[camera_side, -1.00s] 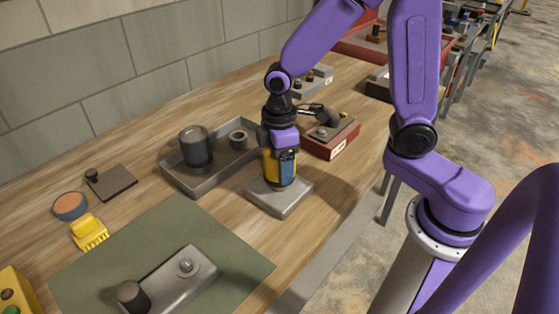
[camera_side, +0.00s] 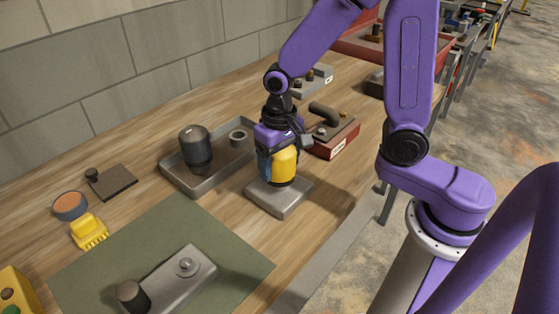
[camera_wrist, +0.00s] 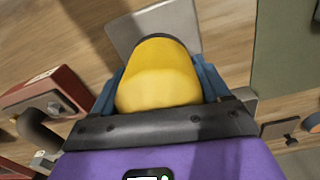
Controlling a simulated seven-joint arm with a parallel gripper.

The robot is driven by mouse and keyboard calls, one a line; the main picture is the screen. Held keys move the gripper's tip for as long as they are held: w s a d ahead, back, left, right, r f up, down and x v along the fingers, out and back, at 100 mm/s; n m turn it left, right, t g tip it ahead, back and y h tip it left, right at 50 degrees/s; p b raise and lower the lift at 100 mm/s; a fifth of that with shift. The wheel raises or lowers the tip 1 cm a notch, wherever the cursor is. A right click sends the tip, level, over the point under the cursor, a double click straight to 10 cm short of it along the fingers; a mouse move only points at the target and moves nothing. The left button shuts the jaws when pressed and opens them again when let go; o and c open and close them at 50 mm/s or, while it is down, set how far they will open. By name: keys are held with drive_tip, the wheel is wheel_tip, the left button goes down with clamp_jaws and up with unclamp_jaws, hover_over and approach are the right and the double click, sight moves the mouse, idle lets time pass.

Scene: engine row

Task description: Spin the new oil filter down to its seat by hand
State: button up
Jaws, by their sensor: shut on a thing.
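The new oil filter, a yellow canister (camera_side: 284,167), stands upright over a grey metal block (camera_side: 280,197) on the bench. My gripper (camera_side: 279,160) points down and is shut on the filter, with blue fingers on its sides. In the wrist view the yellow filter (camera_wrist: 160,75) fills the space between the two blue fingers, and the grey block (camera_wrist: 128,28) shows behind it. The filter's lower end is at the block's top. I cannot tell whether it is fully seated, as the threads are hidden.
A grey tray (camera_side: 180,180) with a dark filter (camera_side: 196,149) and a ring (camera_side: 238,137) stands left of the block. A red box (camera_side: 338,150) with a dark handle is close on the right. A green mat (camera_side: 110,255) holds another metal block (camera_side: 186,275) in front.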

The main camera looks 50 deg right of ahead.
drive_tip(key=shift+w, duration=0.1)
idle(0.3)
drive_tip(key=o, duration=1.3)
drive_tip(key=shift+r, duration=0.1)
